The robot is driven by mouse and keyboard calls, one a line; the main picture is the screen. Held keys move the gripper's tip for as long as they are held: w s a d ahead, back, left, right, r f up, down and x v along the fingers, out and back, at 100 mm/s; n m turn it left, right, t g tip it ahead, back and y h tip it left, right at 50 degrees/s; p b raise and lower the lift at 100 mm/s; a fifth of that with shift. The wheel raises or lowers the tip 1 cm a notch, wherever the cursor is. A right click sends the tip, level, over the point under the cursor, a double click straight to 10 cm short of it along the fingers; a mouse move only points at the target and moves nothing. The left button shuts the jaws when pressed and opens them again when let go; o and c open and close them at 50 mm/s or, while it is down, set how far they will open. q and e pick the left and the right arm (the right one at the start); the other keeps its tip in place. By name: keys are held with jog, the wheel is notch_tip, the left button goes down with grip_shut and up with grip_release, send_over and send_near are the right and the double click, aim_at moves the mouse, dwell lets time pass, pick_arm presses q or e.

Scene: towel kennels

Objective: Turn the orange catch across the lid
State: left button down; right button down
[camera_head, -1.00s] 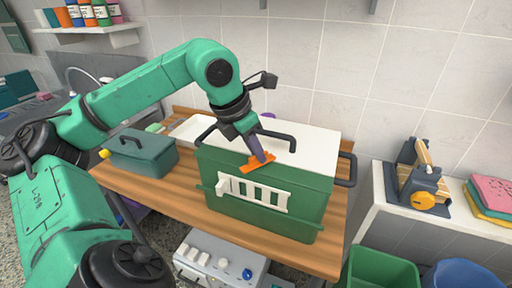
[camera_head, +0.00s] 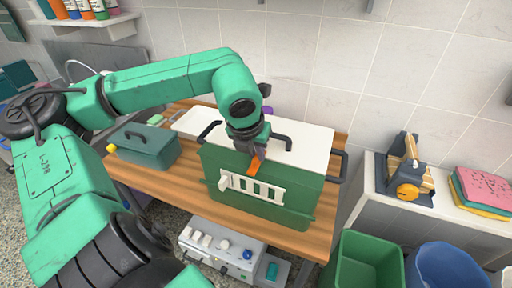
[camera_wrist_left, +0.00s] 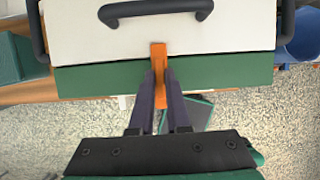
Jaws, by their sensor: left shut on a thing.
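The green box (camera_head: 306,190) stands on the wooden bench with its white lid (camera_head: 312,138) on top. The orange catch (camera_head: 254,165) is at the front top edge, partly hidden by my gripper in the head view. In the left wrist view the catch (camera_wrist_left: 158,52) runs across the edge, with its far end over the white lid (camera_wrist_left: 230,30) and the rest over the green front. My left gripper (camera_wrist_left: 159,80) is shut on the catch, one dark finger on each side. My right gripper is in neither view.
A dark handle (camera_wrist_left: 155,10) rises from the lid close beyond the catch. A small teal lidded box (camera_head: 143,148) stands to the left on the bench (camera_head: 190,185). A control box (camera_head: 215,248) sits below the front edge. Green (camera_head: 365,262) and blue bins stand at the right.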

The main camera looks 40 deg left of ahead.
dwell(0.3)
pick_arm(q)
jog(key=c, duration=0.9)
grip_release()
jog(key=shift+s+r, duration=0.1)
jog(key=shift+r, duration=0.25)
jog(key=b+v, duration=0.1)
jog(key=v, duration=1.3)
jog(key=shift+b, duration=0.4)
